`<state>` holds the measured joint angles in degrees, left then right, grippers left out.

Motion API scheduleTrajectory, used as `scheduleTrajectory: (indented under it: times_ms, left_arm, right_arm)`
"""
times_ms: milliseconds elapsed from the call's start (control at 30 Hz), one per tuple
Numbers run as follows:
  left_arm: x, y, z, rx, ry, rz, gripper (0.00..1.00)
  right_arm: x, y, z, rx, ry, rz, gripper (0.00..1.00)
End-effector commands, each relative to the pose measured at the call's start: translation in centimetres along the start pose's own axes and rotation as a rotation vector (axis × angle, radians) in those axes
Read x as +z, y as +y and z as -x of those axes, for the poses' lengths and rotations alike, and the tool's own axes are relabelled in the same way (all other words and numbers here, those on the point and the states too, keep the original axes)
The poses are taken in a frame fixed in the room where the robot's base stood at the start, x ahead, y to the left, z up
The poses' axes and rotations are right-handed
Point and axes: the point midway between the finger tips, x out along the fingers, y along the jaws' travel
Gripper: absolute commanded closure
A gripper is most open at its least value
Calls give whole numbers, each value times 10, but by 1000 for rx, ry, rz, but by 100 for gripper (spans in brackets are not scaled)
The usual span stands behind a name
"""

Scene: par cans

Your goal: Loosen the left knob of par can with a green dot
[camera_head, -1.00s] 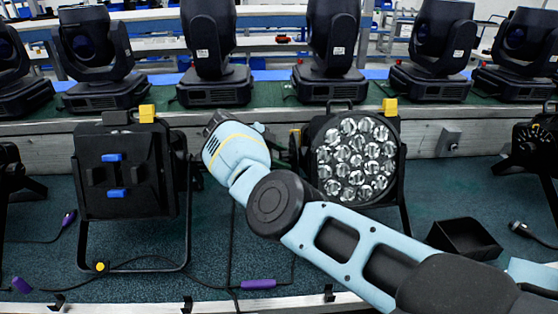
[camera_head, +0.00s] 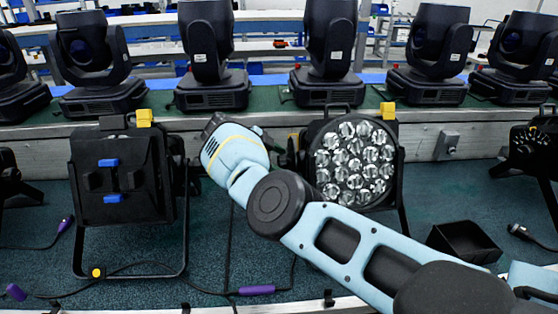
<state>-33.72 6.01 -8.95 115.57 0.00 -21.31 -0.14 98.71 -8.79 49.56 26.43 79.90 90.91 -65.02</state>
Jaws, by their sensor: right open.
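A par can with many round lenses (camera_head: 354,160) stands on the floor right of centre, facing me. A second par can (camera_head: 122,185), black and boxy, stands at left. It has a yellow knob (camera_head: 144,117) on top and a yellow dot (camera_head: 97,272) on its stand. I cannot make out a green dot. My right gripper (camera_head: 274,140) is open, beside the lensed can's left knob, largely hidden behind my wrist; I cannot tell whether it touches. My left gripper is not in view.
Several black moving-head lights (camera_head: 213,60) stand in a row on the raised shelf behind. A black open box (camera_head: 463,241) lies at right. Cables with purple connectors (camera_head: 257,290) lie on the floor. Another light (camera_head: 535,145) stands at the far right.

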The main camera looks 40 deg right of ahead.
Motion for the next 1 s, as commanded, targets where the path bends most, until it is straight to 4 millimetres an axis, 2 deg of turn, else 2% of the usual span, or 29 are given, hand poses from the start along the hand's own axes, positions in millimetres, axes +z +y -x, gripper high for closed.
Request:
scheduleTrajectory:
  times_ms: [167,433,600,733,1000]
  left_arm:
    - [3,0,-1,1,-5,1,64]
    - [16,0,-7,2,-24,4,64]
    - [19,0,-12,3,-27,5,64]
    - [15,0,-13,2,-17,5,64]
    - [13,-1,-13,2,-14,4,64]
  right_arm:
    - [1,0,11,-2,-2,1,37]
    - [3,1,53,-1,-2,3,37]
    - [2,1,70,0,0,2,37]
    - [0,0,77,0,0,0,37]
    - [0,0,78,0,0,-1,37]
